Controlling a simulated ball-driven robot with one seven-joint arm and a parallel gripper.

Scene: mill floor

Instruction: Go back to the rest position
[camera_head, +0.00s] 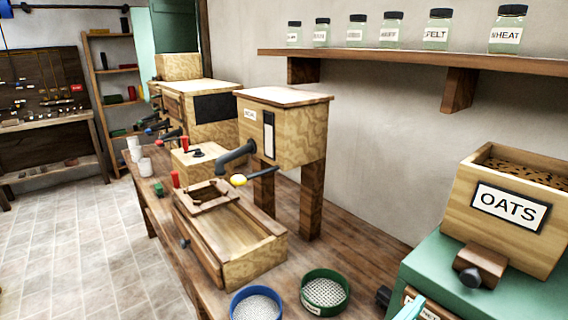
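My gripper is not clearly visible in the head view. A small pale teal shape (410,309) shows at the bottom edge, in front of the green cabinet; I cannot tell what it belongs to. The task names no other object.
A long wooden bench (345,253) carries wooden mill boxes (285,128), a tray box (238,246), a blue-rimmed sieve (256,304) and a green sieve (325,292). An OATS hopper (510,208) stands on a green cabinet (440,260) at right. Jars line a wall shelf (420,60). Tiled floor (80,250) is clear at left.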

